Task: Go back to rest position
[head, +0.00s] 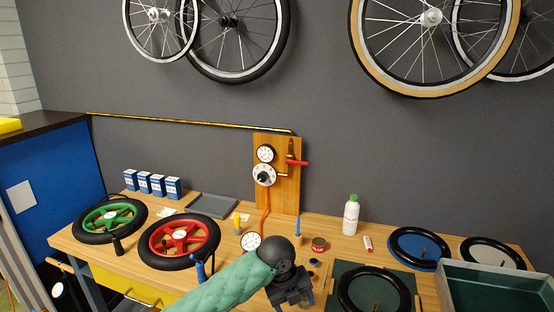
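My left arm, in a green quilted sleeve, comes into the head view from the bottom, left of centre. It ends in a dark gripper (290,291) over the front middle of the wooden workbench (335,238). The gripper points downward, and its fingertips are too small and dark to show whether they are apart. I see nothing clearly held in it. My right gripper is not in view.
A wheel with a red hub (180,235) and one with a green hub (108,215) lie left. A black tyre on a dark green board (343,273) lies close right of the gripper. A gauge panel (287,195), white bottle (351,215) and green-grey tray (490,290) stand around.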

